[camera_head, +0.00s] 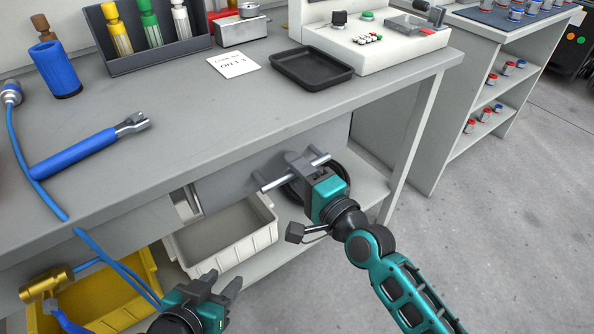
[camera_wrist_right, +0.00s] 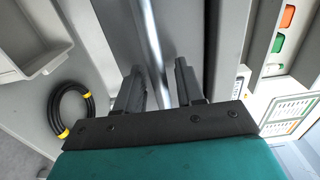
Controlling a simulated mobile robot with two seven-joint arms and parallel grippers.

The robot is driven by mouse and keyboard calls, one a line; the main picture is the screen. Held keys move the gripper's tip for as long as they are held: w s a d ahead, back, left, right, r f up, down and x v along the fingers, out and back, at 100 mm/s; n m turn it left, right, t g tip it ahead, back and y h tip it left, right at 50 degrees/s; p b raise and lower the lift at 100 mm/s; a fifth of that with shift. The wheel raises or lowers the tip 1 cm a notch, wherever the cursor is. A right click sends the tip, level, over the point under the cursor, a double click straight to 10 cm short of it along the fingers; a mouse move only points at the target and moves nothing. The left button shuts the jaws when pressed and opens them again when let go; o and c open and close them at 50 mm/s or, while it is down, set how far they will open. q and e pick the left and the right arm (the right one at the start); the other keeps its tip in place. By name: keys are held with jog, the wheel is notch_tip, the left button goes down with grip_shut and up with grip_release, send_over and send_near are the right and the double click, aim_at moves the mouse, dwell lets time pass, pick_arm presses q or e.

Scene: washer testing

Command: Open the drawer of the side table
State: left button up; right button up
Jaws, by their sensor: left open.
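The side table (camera_head: 215,108) is a grey workbench, and a grey drawer front (camera_head: 240,183) shows below its top. A round silver handle bar (camera_head: 275,181) runs across the drawer front. My right gripper (camera_head: 308,163) is at this bar. In the right wrist view the bar (camera_wrist_right: 148,32) passes between the two fingers of my right gripper (camera_wrist_right: 160,88), with a gap visible beside it, so the fingers look open around it. My left gripper (camera_head: 222,287) is open and empty, low at the bottom, away from the handle. My right gripper hides part of the drawer front.
A white bin (camera_head: 225,240) and yellow bin (camera_head: 115,300) stand below. A black cable coil (camera_wrist_right: 58,108) lies behind my right gripper. The tabletop holds a blue tool (camera_head: 75,153), black tray (camera_head: 312,70) and control box (camera_head: 385,55).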

grip_shut()
dwell(0.5)
